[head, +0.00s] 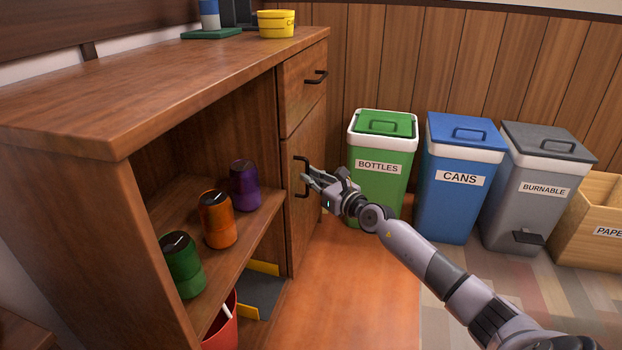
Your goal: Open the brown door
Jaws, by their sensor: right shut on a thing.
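The brown door (303,228) is a wooden panel at the right end of the cabinet front, below a drawer (303,86). It looks closed, flush with the cabinet front. Its dark vertical handle (303,164) is on the upper part of the door. My right gripper (308,183) reaches in from the right and is shut on the door handle, its fingers covering the handle's middle. My left gripper is not in view.
Open shelves left of the door hold green (181,264), orange (217,219) and purple (244,185) canisters. A green bottles bin (376,200), a blue cans bin (449,215) and a grey burnable bin (518,218) stand to the right. The floor before the door is clear.

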